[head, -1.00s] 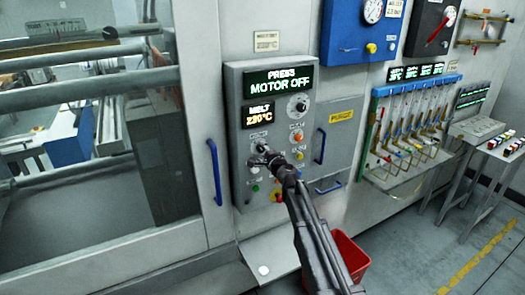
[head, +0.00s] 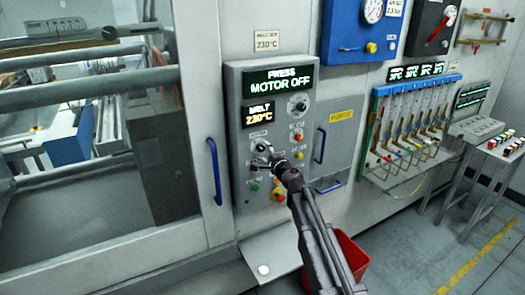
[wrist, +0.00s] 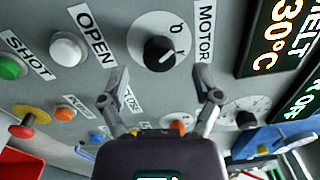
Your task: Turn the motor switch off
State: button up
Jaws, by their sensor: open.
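The motor switch is a black knob (wrist: 160,53) on a round white dial, beside a label reading MOTOR in the wrist view. Its white pointer line is angled, and one dial mark shows near it. In the head view the knob (head: 262,146) is on the grey control panel (head: 235,110), just above my gripper (head: 262,164). In the wrist view my gripper (wrist: 158,77) is open and empty, one finger on each side below the knob. The fingertips look apart from the knob; their exact distance from the panel is unclear.
The panel's display (head: 278,81) reads PRESS MOTOR OFF. Close by are a white button labelled OPEN (wrist: 68,49), a green button labelled SHOT (wrist: 11,67) and a red-and-yellow button (wrist: 28,123). A blue door handle (head: 214,172) stands left of the panel.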

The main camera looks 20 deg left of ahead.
jog(key=v, duration=0.4)
jog(key=shift+s+d, duration=0.1)
jog(key=shift+s, duration=0.05)
jog(key=shift+d, duration=0.1)
dwell(0.3)
jog(key=s+d+f+n+g+h+b, duration=0.1)
jog(key=s+d+f+n+g+h, duration=0.2)
jog(key=d+f, duration=0.45)
jog(key=s+d+f+n+g+h+b, duration=0.15)
jog(key=s+d+f+n, duration=0.35)
jog(key=d, duration=0.5)
jog(key=s+d+f+n+g+h, duration=0.25)
jog(key=s+d+f, duration=0.25)
jog(key=d, duration=0.4)
jog(key=s+d+f+g+h, duration=0.2)
jog(key=s+d, duration=0.4)
jog(key=d, duration=0.3)
jog(key=s+d+f+g+h+b, duration=0.1)
jog(key=s+d+f+g+h, duration=0.2)
jog(key=s+d, duration=0.3)
jog(key=d+h, duration=0.1)
jog(key=d, duration=0.3)
jog(key=shift+s+d+f+m+h, duration=0.2)
jog(key=shift+s+d+m+h, duration=0.15)
jog(key=shift+h, duration=0.05)
jog(key=shift+c, duration=0.2)
